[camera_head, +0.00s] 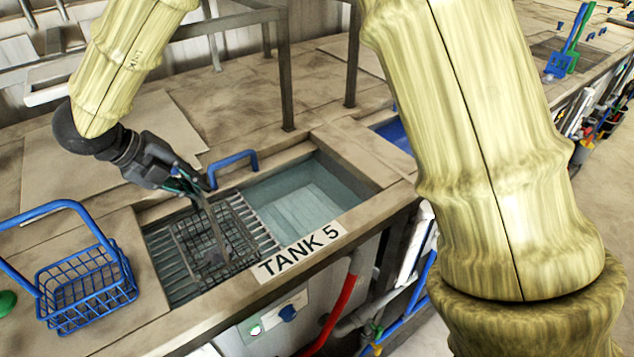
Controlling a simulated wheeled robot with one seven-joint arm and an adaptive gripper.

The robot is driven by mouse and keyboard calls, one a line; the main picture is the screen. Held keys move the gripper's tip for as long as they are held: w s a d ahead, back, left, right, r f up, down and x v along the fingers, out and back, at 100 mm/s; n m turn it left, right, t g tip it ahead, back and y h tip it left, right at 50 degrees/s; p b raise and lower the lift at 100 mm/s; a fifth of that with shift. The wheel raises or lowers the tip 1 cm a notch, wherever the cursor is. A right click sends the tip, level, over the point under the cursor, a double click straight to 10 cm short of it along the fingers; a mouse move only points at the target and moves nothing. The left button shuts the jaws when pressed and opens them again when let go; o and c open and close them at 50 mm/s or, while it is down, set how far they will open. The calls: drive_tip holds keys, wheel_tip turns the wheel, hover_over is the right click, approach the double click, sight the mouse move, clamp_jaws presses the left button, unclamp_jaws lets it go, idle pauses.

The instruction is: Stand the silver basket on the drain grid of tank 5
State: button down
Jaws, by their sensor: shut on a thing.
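The silver basket (240,223), a dark grey wire basket, is over the drain grid (166,262) at the left part of tank 5 (315,195). Its upright grey handle rises to my gripper (196,190). My gripper comes in from the upper left and is shut on the handle. The basket looks about level and within the grid's outline. I cannot tell whether its bottom touches the grid bars. The open part of tank 5, with pale blue-green liquid, lies to the right of the grid. The "TANK 5" label is on the front rim.
A blue wire basket (85,288) with a raised handle stands on the counter at the left. A blue handle (232,162) rises at the tank's back edge. Metal frame posts (286,80) stand behind the tank. Bare counter lies behind and left.

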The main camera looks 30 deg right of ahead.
drive_tip(key=shift+f, duration=0.45)
drive_tip(key=c, duration=1.4)
unclamp_jaws()
drive_tip(key=shift+c, duration=0.2)
drive_tip(key=w+v, duration=0.1)
drive_tip(key=v, duration=1.1)
drive_tip(key=shift+s, duration=0.45)
